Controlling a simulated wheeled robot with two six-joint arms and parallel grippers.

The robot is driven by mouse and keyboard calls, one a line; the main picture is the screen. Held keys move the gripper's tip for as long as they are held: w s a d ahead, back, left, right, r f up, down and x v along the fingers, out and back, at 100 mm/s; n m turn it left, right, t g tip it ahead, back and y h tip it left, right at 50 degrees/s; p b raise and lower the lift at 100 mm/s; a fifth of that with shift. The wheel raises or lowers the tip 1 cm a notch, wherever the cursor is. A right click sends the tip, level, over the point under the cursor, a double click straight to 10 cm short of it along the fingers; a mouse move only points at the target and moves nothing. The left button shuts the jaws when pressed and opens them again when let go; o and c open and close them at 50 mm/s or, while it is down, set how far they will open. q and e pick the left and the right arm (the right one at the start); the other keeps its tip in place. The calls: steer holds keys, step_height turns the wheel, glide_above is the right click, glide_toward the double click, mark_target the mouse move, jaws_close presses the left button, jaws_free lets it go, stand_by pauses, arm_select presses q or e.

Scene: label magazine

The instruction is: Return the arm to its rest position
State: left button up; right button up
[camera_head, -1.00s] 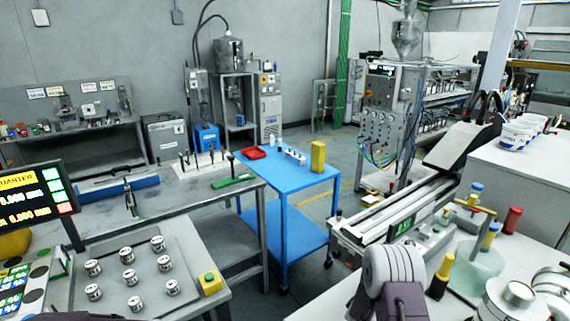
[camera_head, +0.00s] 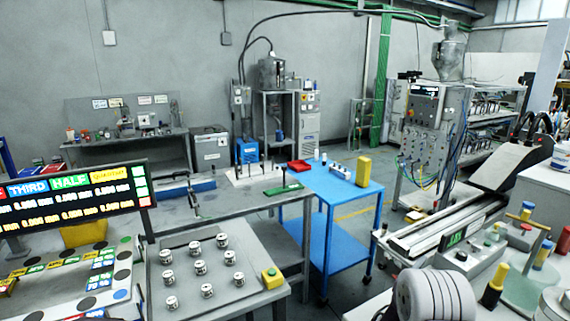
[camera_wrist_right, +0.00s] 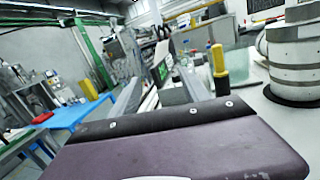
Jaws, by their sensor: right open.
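My right gripper shows in the right wrist view (camera_wrist_right: 160,78). Its two grey fingers stand apart with nothing between them, beyond the purple body of the gripper. In the head view a grey ribbed rounded part, which looks like part of my right arm (camera_head: 436,297), shows at the bottom edge, right of centre; the fingers cannot be made out there. My left gripper is not in view.
A grey tray (camera_head: 238,291) holds several small cylinders at the front. A blue cart (camera_head: 325,183) stands in the middle. A conveyor machine (camera_head: 450,222) is at right. In the wrist view, a yellow-topped bottle (camera_wrist_right: 217,62) and a grey ringed unit (camera_wrist_right: 295,50) stand close at right.

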steer(key=s+r+m+g+h, duration=0.2)
steer(key=s+r+m, duration=0.1)
steer(key=s+r, duration=0.15)
steer(key=s+a+f+m+g+y, duration=0.1)
steer(key=s+f+m+g+y, duration=0.15)
steer(key=s+m+g, duration=0.4)
steer(key=s+f+m+g+y, duration=0.2)
steer(key=s+f+m+g, duration=0.1)
steer(key=s, duration=0.6)
steer(key=s+a+f+m+g+y, duration=0.2)
steer(key=s+a+f+m+y, duration=0.35)
steer(key=s+a, duration=0.3)
steer(key=a+f+m+t+y, duration=0.1)
steer(key=a+f+m+y, duration=0.1)
steer(key=a, duration=0.5)
steer(key=w+a+f+m+t+y, duration=0.1)
steer(key=a+f+m+y, duration=0.2)
steer(key=a, duration=0.4)
steer(key=shift+w+a+m+y, duration=0.25)
steer(key=shift+m+y, duration=0.55)
steer(key=shift+m, duration=0.4)
steer(key=shift+s+f, duration=0.1)
